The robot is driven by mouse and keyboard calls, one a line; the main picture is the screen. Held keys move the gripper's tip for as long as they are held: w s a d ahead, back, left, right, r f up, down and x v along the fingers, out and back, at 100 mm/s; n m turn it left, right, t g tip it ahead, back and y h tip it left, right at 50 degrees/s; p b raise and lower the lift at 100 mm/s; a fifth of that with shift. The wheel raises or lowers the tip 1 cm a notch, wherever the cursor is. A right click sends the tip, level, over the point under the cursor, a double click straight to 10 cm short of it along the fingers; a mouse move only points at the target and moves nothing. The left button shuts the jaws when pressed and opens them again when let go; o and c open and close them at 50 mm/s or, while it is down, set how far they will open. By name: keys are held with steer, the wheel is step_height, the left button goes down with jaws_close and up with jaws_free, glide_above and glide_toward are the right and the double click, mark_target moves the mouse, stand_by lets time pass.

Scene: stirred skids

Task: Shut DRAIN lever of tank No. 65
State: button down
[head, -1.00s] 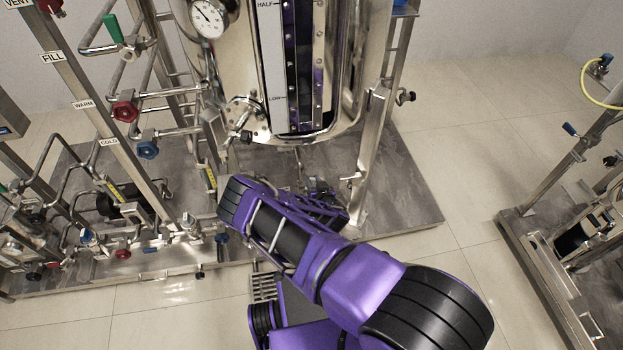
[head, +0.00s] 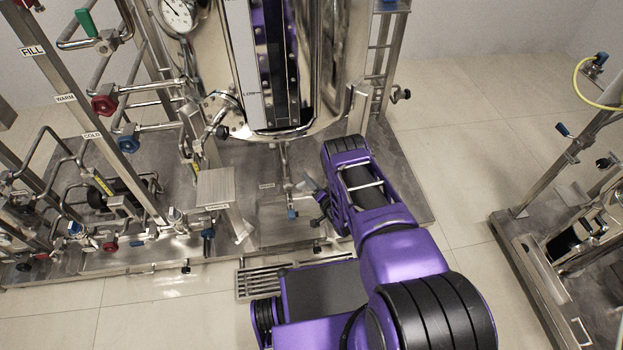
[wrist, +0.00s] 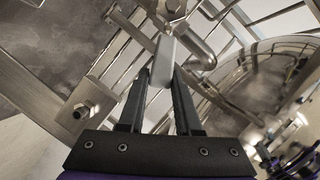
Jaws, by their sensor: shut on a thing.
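The shiny steel tank (head: 222,82) stands at the top centre of the head view; I can read no tank number. Below it a drain pipe (head: 284,162) runs down to small fittings near the skid floor. My gripper (wrist: 166,82) is shut on a flat grey lever (wrist: 163,62) in the wrist view; the lever lies between its two black fingers and runs up to a pipe fitting. In the head view my purple arm reaches under the tank's right side, and the fingers are small and partly hidden there. The lever's label is not readable.
FILL, WARM and COLD labels mark a frame with pipes and red and blue handwheels (head: 104,105) at left. A steel box on a post (head: 216,186) stands left of the drain area. A skid leg (head: 359,110) is close to my arm. Another skid (head: 515,232) stands at right, with open floor between.

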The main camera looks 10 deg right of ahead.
steer(key=shift+d+f+m+t+y, duration=0.2)
steer(key=shift+f+m+t+y, duration=0.05)
steer(key=shift+f+m, duration=0.4)
steer(key=shift+d+f+m+t+y, duration=0.15)
steer(key=shift+f+m+t+y, duration=0.05)
steer(key=shift+f+m, duration=0.5)
steer(key=shift+d+f+m+t+y, duration=0.2)
steer(key=shift+f+m+t+y, duration=0.05)
steer(key=shift+f+m, duration=0.4)
steer(key=c, duration=0.6)
jaws_free()
steer(key=shift+s, duration=0.2)
